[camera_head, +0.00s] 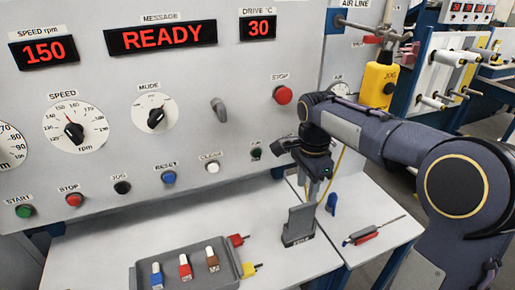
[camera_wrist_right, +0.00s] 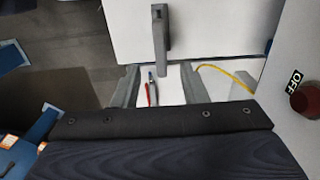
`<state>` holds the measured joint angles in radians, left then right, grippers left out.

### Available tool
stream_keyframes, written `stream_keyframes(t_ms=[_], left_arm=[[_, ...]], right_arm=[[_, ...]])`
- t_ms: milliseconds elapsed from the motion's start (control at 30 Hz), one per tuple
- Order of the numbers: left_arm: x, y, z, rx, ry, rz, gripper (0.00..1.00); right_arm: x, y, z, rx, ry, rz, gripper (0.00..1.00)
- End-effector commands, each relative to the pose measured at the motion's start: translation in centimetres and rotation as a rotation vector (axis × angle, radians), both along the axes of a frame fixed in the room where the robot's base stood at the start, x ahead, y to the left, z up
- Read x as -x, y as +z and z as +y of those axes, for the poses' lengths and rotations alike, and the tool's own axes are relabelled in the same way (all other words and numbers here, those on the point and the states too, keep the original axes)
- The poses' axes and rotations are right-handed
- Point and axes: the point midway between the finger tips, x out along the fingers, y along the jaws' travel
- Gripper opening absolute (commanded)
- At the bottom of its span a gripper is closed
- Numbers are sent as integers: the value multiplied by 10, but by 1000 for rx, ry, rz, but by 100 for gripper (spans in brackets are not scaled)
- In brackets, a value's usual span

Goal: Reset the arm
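My right arm comes in from the right in the head view. Its gripper (camera_head: 314,172) hangs in front of the control panel (camera_head: 240,150), above the white table (camera_head: 95,250). In the right wrist view two grey fingers of the gripper (camera_wrist_right: 159,86) stand apart, with nothing held between them. A grey handle (camera_wrist_right: 161,40) shows beyond the fingers against a pale surface. My left gripper is out of view. The panel's message display (camera_head: 161,37) reads READY, the speed display (camera_head: 43,52) 150 and the drive display (camera_head: 258,28) 30.
A grey tray (camera_head: 175,270) holds several coloured pieces at the front. A dark upright stand (camera_head: 299,225) is on the table below my right gripper. A red-handled tool (camera_head: 365,236) lies to its right. A yellow jog box (camera_head: 378,80) hangs behind my right arm.

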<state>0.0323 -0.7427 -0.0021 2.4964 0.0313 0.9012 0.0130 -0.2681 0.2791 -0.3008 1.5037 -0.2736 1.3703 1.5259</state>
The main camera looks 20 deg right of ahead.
Motion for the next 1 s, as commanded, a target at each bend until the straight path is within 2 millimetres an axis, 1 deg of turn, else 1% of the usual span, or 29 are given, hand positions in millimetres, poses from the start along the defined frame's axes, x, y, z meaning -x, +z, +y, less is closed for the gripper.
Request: stream_keyframes(t_ms=[67, 133, 167, 233, 267, 367, 400, 467, 500, 600, 700, 833, 1000], left_arm=[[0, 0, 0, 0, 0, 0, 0], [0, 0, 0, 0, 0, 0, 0], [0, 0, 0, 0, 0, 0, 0], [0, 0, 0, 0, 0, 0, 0], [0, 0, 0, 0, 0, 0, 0], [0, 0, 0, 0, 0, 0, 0], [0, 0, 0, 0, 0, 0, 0], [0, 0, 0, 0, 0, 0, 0], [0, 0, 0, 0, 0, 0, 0], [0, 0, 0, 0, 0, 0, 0], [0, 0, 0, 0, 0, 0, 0], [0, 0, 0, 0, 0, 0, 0], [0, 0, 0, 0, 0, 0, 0]], right_arm=[[1, 0, 0, -3, 4, -2, 39], [7, 2, -1, -19, 33, -13, 39], [12, 2, -1, -32, 57, -21, 39], [30, 5, -1, -72, 145, -56, 39], [39, 6, 1, -92, 198, -79, 39], [80, 9, 8, -152, 413, -184, 39], [97, 9, 13, -165, 510, -236, 39], [122, 7, 22, -169, 653, -317, 39], [138, 5, 28, -162, 744, -370, 39], [173, -5, 44, -113, 953, -485, 39], [198, -18, 58, -47, 1116, -569, 39], [216, -31, 69, 23, 1247, -625, 39], [221, -36, 73, 54, 1295, -642, 39]])
